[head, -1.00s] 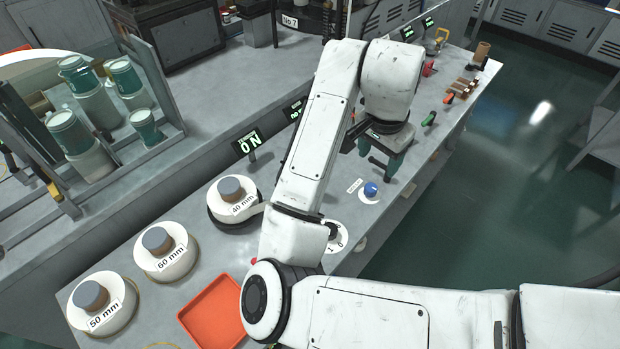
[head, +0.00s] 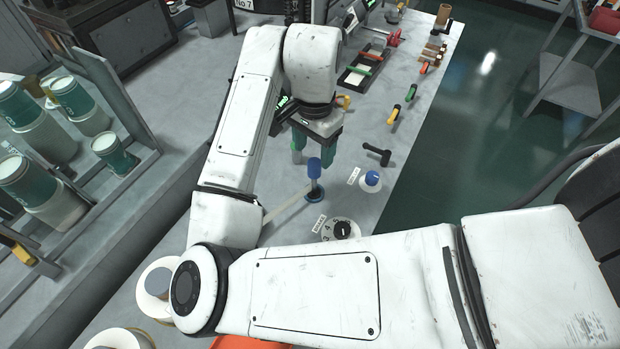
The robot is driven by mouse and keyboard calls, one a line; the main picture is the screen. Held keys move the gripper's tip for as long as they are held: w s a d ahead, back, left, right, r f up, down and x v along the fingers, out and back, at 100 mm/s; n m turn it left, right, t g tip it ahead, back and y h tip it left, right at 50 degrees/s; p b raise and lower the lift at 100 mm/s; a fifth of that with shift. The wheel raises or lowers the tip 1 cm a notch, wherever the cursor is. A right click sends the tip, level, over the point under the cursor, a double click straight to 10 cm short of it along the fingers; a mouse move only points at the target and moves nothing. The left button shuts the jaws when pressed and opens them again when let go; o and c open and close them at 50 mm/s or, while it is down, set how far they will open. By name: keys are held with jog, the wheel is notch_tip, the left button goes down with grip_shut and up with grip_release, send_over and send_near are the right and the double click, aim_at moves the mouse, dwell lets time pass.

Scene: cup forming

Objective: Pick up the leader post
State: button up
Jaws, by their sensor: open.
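A small upright post (head: 314,177) with a blue cap and a round dark blue foot stands on the grey bench; I take it for the leader post. A pale strip (head: 285,210) runs from its foot to the lower left, partly behind my arm. My gripper (head: 313,158) has green fingers, points down and is open. Its fingers are above and behind the post, one to each side of the blue cap in the picture. I cannot tell whether they touch it. Nothing shows held between them.
A blue knob on a white base (head: 371,181) and a black T-handle (head: 377,155) stand right of the post. A dark dial (head: 344,230) is nearer. Coloured handles line the right bench edge. An orange tray (head: 245,343) is partly hidden by my arm.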

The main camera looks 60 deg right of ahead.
aim_at(314, 162)
jog(key=shift+d+f+p, duration=0.2)
jog(key=shift+f+p, duration=0.55)
jog(key=shift+f, duration=3)
grip_shut()
